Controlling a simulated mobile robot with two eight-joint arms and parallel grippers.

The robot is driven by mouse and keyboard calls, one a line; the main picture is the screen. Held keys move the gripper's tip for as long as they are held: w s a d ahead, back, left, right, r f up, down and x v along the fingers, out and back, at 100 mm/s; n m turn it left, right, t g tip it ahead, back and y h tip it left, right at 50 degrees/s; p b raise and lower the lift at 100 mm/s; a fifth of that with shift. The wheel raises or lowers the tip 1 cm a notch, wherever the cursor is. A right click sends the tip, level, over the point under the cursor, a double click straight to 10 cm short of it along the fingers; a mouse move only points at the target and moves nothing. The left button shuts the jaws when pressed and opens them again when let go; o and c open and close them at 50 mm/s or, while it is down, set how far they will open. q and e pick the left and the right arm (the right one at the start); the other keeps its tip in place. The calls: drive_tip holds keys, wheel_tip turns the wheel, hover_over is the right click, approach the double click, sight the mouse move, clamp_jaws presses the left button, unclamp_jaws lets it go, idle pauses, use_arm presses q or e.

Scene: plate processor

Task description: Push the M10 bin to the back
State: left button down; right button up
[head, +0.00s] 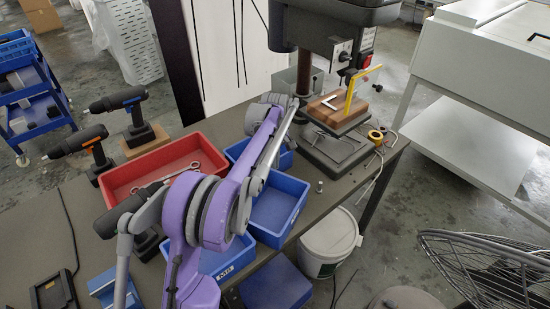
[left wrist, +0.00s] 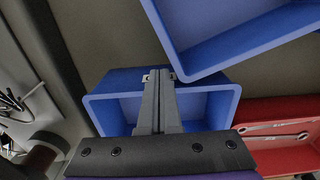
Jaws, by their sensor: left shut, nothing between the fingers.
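Several blue bins stand in a row on the grey table. The nearest blue bin (head: 222,262) has a white front label that is too small to read surely; I cannot tell for certain which bin is M10. A middle blue bin (head: 290,208) is behind it, and a back blue bin (head: 296,178) is partly hidden by my arm. My left gripper (head: 279,101) is over the back of the row, its fingertips hidden in the head view. In the left wrist view its shut, empty fingers (left wrist: 158,76) overlap one blue bin (left wrist: 225,104); another blue bin (left wrist: 240,66) is at upper right.
A red bin (head: 194,142) with wrenches stands left of the blue bins; it also shows in the left wrist view (left wrist: 270,108). A drill press (head: 335,165) stands at the back right, with a small bolt (head: 319,186) nearby. Drills (head: 130,115) stand at left. The table's right edge is close.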

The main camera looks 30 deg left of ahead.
use_arm(q)
wheel_tip(320, 180, down, 5)
drive_tip(key=shift+f, duration=0.15)
use_arm(e)
drive_tip(key=shift+f, duration=0.25)
